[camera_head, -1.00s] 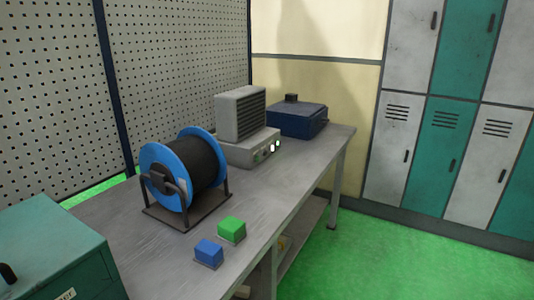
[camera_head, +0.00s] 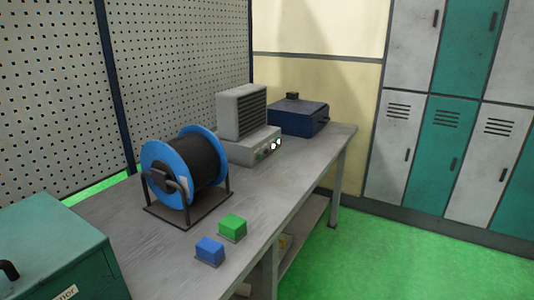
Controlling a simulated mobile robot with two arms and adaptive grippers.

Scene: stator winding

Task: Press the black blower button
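A grey blower unit (camera_head: 241,112) with a slatted front stands on a low grey base (camera_head: 247,149) on the workbench. The base's front face has small controls (camera_head: 268,150), with bright white spots at their right end. The black button cannot be told apart at this size. Neither of my grippers is in view.
The grey workbench (camera_head: 170,258) also holds a blue wire spool (camera_head: 167,172) on a stand, a green block (camera_head: 232,226), a blue block (camera_head: 209,249), a dark blue box (camera_head: 297,119) and a teal box (camera_head: 50,245). Lockers (camera_head: 455,120) stand at right. Green floor is open.

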